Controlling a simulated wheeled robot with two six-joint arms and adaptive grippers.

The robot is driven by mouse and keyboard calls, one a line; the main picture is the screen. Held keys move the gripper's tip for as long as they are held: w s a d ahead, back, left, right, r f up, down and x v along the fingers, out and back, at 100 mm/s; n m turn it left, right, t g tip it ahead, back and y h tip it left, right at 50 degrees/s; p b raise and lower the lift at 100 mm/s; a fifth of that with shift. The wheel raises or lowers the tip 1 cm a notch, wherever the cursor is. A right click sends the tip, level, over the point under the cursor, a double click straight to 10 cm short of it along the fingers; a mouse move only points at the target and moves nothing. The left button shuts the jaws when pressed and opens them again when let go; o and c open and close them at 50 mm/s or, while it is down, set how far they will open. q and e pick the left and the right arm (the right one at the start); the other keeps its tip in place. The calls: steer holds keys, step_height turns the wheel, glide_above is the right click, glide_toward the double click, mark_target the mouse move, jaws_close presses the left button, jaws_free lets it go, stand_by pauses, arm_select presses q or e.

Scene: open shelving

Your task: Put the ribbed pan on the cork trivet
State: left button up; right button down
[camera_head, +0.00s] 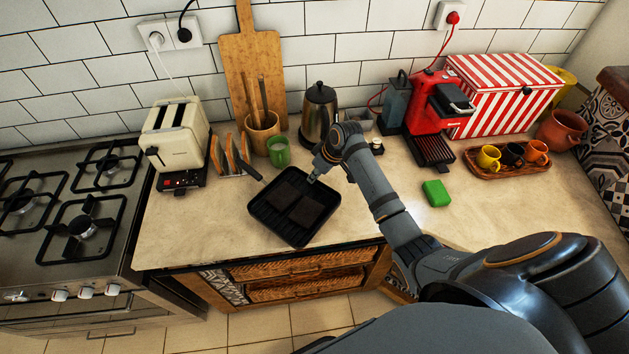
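The black square ribbed pan (268,215) sits on the counter near its front edge, its handle (250,172) pointing to the upper left. Two dark brown flat pieces (307,212) lie in it. My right gripper (313,178) is at the pan's upper right rim, pointing down. Its fingers are too small to tell whether they are open, or whether they touch or grip the rim. I see no cork trivet; whether it is under the pan or behind my arm cannot be told. My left gripper is out of view.
A green mug (279,153), toast rack (228,157), toaster (175,135) and kettle (318,110) stand behind the pan. A green sponge (436,193) lies right of my forearm. A red coffee machine (425,108) and cup tray (507,172) are farther right. The stove (75,220) is left.

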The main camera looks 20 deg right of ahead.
step_height(320, 180, down, 2)
steer(key=shift+a+f+p, duration=0.1)
steer(key=shift+p, duration=0.35)
steer(key=shift+f, duration=0.2)
steer(key=c, duration=1.5)
jaws_free()
steer(key=shift+s, duration=0.15)
steer(key=b+v, duration=0.1)
steer(key=v, duration=1.1)
steer(key=shift+f, duration=0.15)
